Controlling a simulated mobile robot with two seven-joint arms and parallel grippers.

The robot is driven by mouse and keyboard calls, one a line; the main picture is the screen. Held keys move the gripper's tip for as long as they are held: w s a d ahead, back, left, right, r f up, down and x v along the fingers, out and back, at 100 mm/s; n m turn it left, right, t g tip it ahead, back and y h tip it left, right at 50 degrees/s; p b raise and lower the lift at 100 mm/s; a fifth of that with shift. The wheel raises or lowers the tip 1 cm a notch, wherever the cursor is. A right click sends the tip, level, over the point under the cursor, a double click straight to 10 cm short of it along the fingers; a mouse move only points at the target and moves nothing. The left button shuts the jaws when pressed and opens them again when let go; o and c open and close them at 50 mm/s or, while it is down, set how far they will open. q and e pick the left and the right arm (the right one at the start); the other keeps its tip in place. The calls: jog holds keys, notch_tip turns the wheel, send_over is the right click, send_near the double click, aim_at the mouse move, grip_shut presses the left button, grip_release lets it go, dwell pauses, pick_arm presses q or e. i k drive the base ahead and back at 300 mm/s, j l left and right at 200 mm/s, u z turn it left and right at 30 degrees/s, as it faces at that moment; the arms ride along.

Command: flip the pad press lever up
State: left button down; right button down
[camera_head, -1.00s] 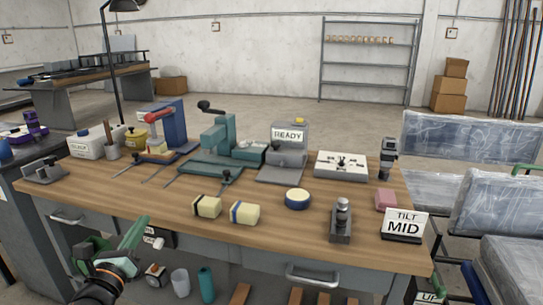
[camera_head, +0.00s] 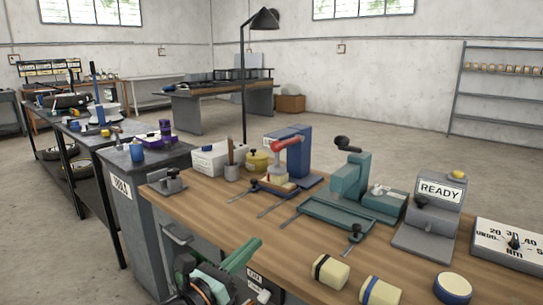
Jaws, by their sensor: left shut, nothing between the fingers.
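A blue press (camera_head: 297,152) stands at the back left of the wooden bench. Its red lever (camera_head: 287,145) points left and slopes slightly down, with a cream pad (camera_head: 279,178) low at its front. I take this as the pad press, though no label shows. To its right stands a teal press (camera_head: 350,190) with a black-knobbed handle. My left gripper (camera_head: 250,250), with green fingers, is at the bottom of the view, by the bench's front edge. It is shut and empty, apart from the lever. My right gripper is out of view.
The bench (camera_head: 210,203) has thin rods and a small grey fixture (camera_head: 169,181) near the presses. Two cream blocks (camera_head: 330,271) (camera_head: 380,291) and a round tin (camera_head: 453,288) lie at the front. A READY stand (camera_head: 428,220) is at the right. Bare wood lies front left.

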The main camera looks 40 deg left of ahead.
aim_at(276, 147)
jog(key=i+j, duration=0.75)
jog(key=j, duration=0.05)
